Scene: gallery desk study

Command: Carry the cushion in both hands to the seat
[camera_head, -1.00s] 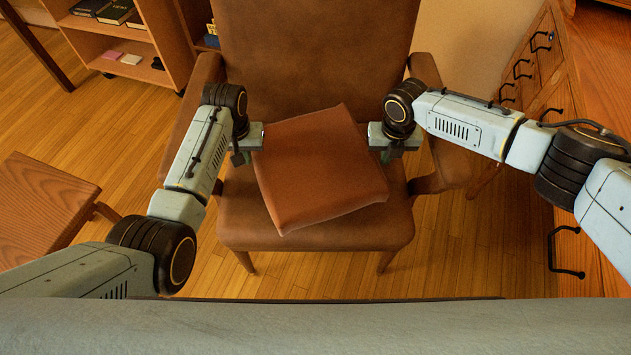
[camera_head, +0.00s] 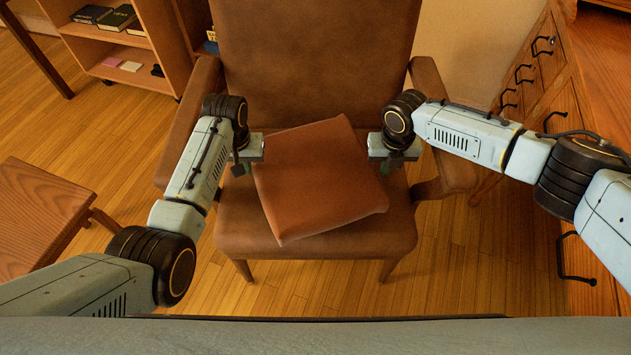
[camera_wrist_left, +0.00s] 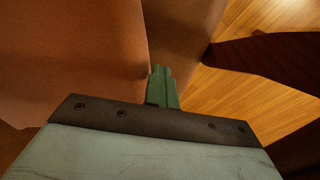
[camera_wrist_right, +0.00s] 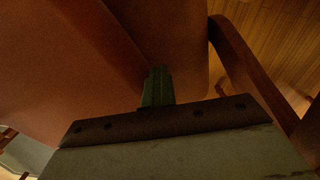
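The cushion (camera_head: 318,178), brown and square, lies turned at an angle over the seat (camera_head: 350,240) of a brown armchair. Whether its underside rests fully on the seat I cannot tell. My left gripper (camera_head: 242,166) is at its left side and my right gripper (camera_head: 392,162) at its right side. In the left wrist view the green fingers (camera_wrist_left: 162,86) are together beside the cushion (camera_wrist_left: 70,60). In the right wrist view the fingers (camera_wrist_right: 158,88) are also together, close to the cushion's edge (camera_wrist_right: 60,70). Neither has cushion between its fingers; contact is unclear.
The chair's backrest (camera_head: 315,60) rises behind the cushion, with armrests (camera_head: 428,90) outside both grippers. A wooden drawer unit (camera_head: 545,75) stands at right, a low wooden table (camera_head: 40,210) at left, and a shelf (camera_head: 135,70) with books at back left.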

